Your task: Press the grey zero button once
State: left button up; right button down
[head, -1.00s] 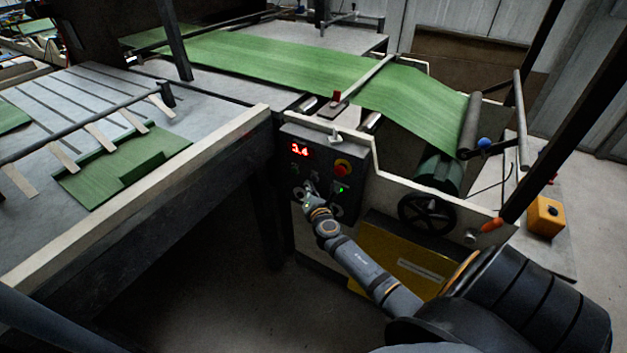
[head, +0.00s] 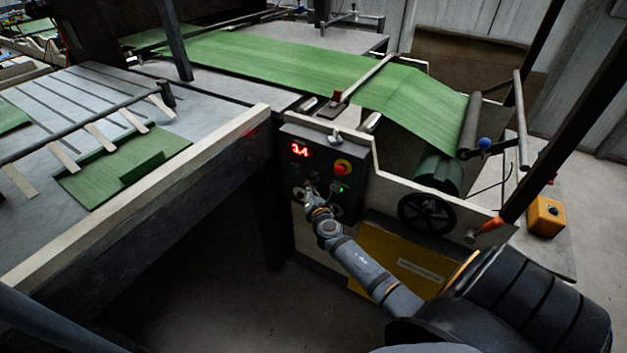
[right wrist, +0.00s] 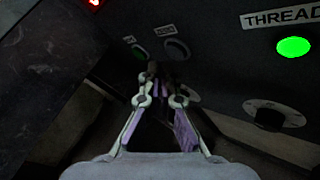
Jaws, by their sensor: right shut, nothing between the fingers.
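The dark control panel (head: 325,160) stands at the end of the machine, with a red display (head: 300,150) reading 3.4. In the right wrist view, a dark grey round button (right wrist: 177,49) sits under a small label too blurred to read for certain; it looks like the zero button. Another dark button (right wrist: 140,52) is to its left. My right gripper (right wrist: 155,76) is shut and empty, its tips just below these two buttons in the picture. I cannot tell whether they touch the panel. In the head view the right gripper (head: 308,189) covers part of the panel's lower left.
A dial (right wrist: 270,116) sits below the lamp. A black handwheel (head: 427,213) and yellow cover (head: 405,265) are to the right. The table edge (head: 150,190) runs at left.

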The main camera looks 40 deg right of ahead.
jog(key=shift+w+d, duration=0.15)
jog(key=shift+d, duration=0.2)
jog(key=shift+w+d, duration=0.15)
jog(key=shift+d, duration=0.2)
dwell(0.7)
jog(key=shift+a, duration=0.1)
jog(key=shift+s+a, duration=0.35)
jog(key=shift+a, duration=0.3)
jog(key=a, duration=0.1)
jog(key=s+a, duration=0.1)
jog(key=a, duration=0.1)
jog(key=s+a, duration=0.1)
jog(key=shift+a, duration=0.35)
dwell(0.8)
